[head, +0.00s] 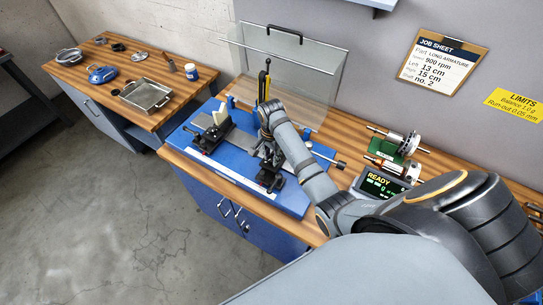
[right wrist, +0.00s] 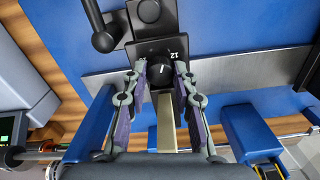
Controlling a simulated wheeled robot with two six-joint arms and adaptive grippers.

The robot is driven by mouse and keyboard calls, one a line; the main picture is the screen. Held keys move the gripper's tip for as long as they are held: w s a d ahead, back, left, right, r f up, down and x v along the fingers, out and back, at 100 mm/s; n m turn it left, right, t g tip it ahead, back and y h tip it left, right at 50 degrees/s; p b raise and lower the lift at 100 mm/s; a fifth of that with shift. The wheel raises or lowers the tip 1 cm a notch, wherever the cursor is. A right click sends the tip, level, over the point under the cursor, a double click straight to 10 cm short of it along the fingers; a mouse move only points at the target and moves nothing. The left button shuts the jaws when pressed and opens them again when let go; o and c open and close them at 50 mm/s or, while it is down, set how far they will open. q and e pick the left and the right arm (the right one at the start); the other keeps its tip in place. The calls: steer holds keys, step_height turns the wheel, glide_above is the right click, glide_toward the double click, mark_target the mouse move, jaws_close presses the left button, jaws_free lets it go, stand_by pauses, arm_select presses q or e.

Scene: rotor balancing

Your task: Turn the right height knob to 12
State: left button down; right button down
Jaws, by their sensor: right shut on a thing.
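The right height knob (right wrist: 160,72) is black, with a white pointer mark. It sits on a dark block of the right support, and white figures beside it seem to read 12, seen upside down. My right gripper (right wrist: 160,80) is shut on the knob, one finger on each side. In the head view my right gripper (head: 268,154) reaches down over the right support (head: 270,179) of the blue balancing machine (head: 295,200), and my wrist hides the knob. My left gripper is not in view.
The left support (head: 208,137) stands left of my gripper. A clear guard (head: 300,85) rises behind. A READY display (head: 382,183) and rotors on a green stand (head: 408,145) are to the right. The job sheet (head: 443,62) lists left 13 cm, right 15 cm. A side bench holds a tray (head: 146,108).

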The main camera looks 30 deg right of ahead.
mark_target(271, 159)
steer(key=shift+r+m, duration=0.1)
steer(key=shift+m, duration=0.7)
steer(key=c, duration=1.1)
jaws_free()
steer(key=shift+o, duration=0.2)
step_height(271, 159, up, 8)
steer(key=shift+f, duration=0.25)
